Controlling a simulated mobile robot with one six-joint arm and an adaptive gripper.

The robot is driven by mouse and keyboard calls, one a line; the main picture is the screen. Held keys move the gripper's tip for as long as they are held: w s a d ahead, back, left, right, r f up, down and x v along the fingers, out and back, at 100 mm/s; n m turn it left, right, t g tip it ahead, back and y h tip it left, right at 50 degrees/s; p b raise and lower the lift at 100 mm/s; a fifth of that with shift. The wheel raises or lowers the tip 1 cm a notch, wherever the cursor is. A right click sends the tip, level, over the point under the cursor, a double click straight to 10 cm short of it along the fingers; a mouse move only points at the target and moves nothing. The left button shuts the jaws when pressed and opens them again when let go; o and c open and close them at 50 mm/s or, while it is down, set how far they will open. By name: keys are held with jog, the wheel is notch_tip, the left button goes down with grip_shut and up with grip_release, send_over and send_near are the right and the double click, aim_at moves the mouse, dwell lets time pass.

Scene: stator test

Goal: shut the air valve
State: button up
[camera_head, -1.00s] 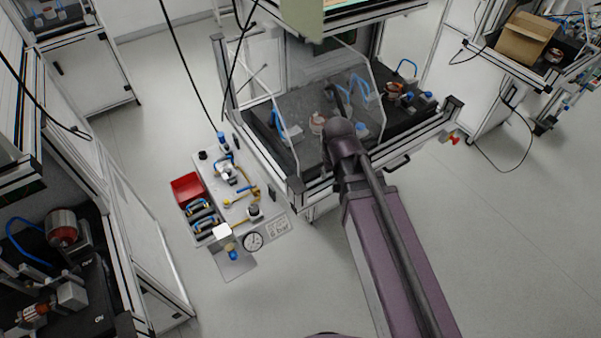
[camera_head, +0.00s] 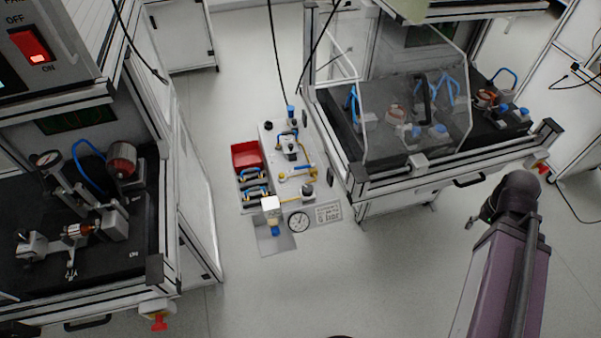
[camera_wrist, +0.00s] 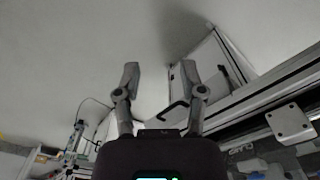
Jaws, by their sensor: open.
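The air panel (camera_head: 268,240) stands in the middle of the head view, between two test benches. It carries a round pressure gauge (camera_head: 299,222), blue-capped fittings and thin yellow parts. A yellow lever-like part (camera_head: 297,177) lies near its right side; I cannot tell for sure whether it is the air valve's handle or how it is set. My gripper (camera_wrist: 160,72) is open and empty in the wrist view, with its two fingers apart. In the head view it is small and partly hidden by my arm, right of the panel and well apart from it.
A red bin (camera_head: 246,154) sits at the panel's left edge. The right bench (camera_head: 460,180) has a clear guard; the left bench (camera_head: 165,285) carries a motor fixture. Black cables hang above the panel. The floor (camera_head: 350,285) in front of the panel is clear.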

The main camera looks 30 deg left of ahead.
jog(key=f+b, duration=0.1)
jog(key=d+f+b, duration=0.1)
jog(key=f, duration=0.1)
jog(key=shift+s+d, duration=0.2)
dwell(0.4)
